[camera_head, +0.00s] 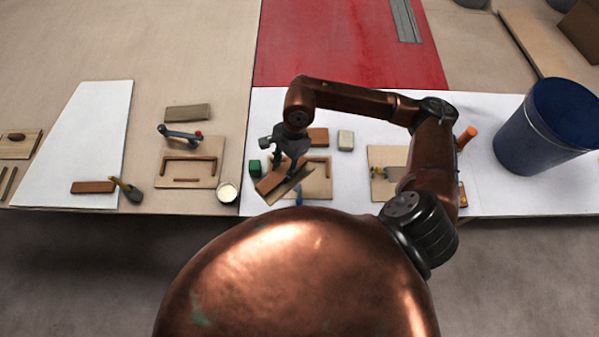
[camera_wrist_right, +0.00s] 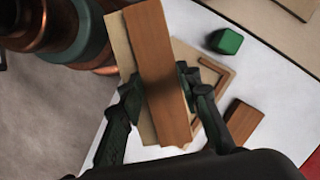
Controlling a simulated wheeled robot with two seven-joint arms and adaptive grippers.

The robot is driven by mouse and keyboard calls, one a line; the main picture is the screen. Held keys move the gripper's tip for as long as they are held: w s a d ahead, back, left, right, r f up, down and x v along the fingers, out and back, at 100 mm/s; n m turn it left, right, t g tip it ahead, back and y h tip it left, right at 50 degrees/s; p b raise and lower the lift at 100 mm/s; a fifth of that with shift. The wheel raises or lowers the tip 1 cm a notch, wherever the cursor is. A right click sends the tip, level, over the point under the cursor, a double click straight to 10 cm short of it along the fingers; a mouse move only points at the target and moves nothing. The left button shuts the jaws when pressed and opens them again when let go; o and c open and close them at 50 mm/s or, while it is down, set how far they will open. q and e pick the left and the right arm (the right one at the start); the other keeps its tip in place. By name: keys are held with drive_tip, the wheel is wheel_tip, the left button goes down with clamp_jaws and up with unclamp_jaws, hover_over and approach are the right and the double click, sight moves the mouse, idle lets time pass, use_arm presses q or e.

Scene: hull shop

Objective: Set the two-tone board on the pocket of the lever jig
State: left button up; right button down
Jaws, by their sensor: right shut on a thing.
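The two-tone board (camera_head: 271,183), brown on one side and pale on the other, is held in my right gripper (camera_head: 284,167). In the right wrist view the board (camera_wrist_right: 158,65) lies lengthwise between the two fingers (camera_wrist_right: 158,100), which are shut on it. It is over a pale jig plate (camera_head: 322,188) with a brown raised rim (camera_wrist_right: 222,82), turned at an angle to it, and covers part of it. I cannot tell the height between them. My left gripper is out of view.
A green block (camera_head: 254,167), a brown block (camera_head: 318,137) and a pale block (camera_head: 345,140) stand around the nearer jig. A fixture plate (camera_head: 381,155) is to the right, and a blue bin (camera_head: 540,130) beyond. A white cup (camera_head: 227,192) stands left of the jig.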

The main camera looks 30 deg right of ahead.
sight(279, 179)
drive_tip(key=m, duration=0.2)
drive_tip(key=s+a+f+m+t, duration=0.1)
drive_tip(key=m, duration=0.1)
drive_tip(key=shift+a, duration=0.1)
drive_tip(key=m, duration=0.2)
drive_tip(key=a+m+t, duration=0.1)
drive_tip(key=m, duration=0.1)
drive_tip(key=shift+s+f+b, duration=0.3)
drive_tip(key=shift+f+b, duration=0.1)
drive_tip(key=shift+m, duration=0.3)
drive_tip(key=w+d+f, duration=0.2)
drive_tip(key=d, duration=0.1)
drive_tip(key=w+d+f, duration=0.2)
drive_tip(key=d+f, duration=0.1)
drive_tip(key=d, duration=0.1)
drive_tip(key=w+d+f+p, duration=0.1)
drive_tip(key=w+d+f, duration=0.1)
drive_tip(key=d+f, duration=0.1)
drive_tip(key=shift+w+d+f, duration=0.1)
drive_tip(key=shift+d+f, duration=0.05)
drive_tip(key=shift+d, duration=0.25)
drive_tip(key=shift+w+d+f, duration=0.3)
drive_tip(key=shift+d+f, duration=0.15)
drive_tip(key=shift+f, duration=0.2)
drive_tip(key=shift+w+d+f, duration=0.1)
drive_tip(key=shift+d+f, duration=0.05)
drive_tip(key=shift+f, duration=1.55)
drive_tip(key=shift+f, duration=0.15)
drive_tip(key=c, duration=1.4)
unclamp_jaws()
